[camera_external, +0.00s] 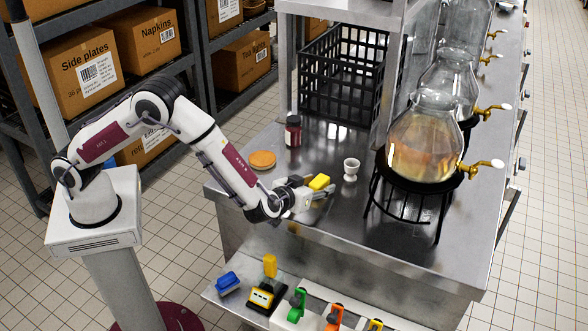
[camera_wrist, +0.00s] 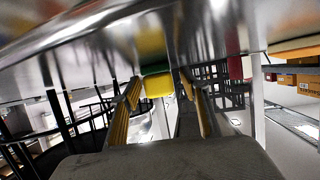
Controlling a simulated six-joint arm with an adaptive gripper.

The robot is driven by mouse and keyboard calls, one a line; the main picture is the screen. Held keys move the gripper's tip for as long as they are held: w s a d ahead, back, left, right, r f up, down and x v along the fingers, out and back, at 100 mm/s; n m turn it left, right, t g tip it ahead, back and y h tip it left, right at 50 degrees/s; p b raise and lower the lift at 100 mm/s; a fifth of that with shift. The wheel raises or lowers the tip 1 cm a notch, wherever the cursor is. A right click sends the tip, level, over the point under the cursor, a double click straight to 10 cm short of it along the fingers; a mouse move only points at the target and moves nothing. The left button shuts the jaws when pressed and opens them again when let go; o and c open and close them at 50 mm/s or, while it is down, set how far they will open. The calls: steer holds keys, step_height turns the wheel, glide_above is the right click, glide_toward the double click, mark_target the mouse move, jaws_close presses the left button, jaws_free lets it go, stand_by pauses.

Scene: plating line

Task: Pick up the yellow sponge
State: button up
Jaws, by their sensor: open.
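The yellow sponge (camera_external: 319,182) lies on the steel counter near its front edge. In the wrist view the sponge (camera_wrist: 158,86) shows yellow with a green layer, ahead of the fingers and roughly centred between them. My gripper (camera_external: 312,193) is low over the counter, right at the sponge, with its fingers partly hiding it. In the wrist view the two fingers with yellowish pads stand apart, with a gap between them. Whether they touch the sponge cannot be told.
A white egg cup (camera_external: 351,167) stands right of the sponge. An orange disc (camera_external: 262,160) and a dark red jar (camera_external: 293,133) are behind left. A glass dispenser (camera_external: 424,145) on a black stand is at right. A black crate (camera_external: 345,85) stands at the back.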

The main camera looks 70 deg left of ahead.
mark_target(317, 182)
stand_by(0.4)
steer(key=c, duration=1)
steer(key=shift+r, duration=0.1)
steer(key=shift+r, duration=4.95)
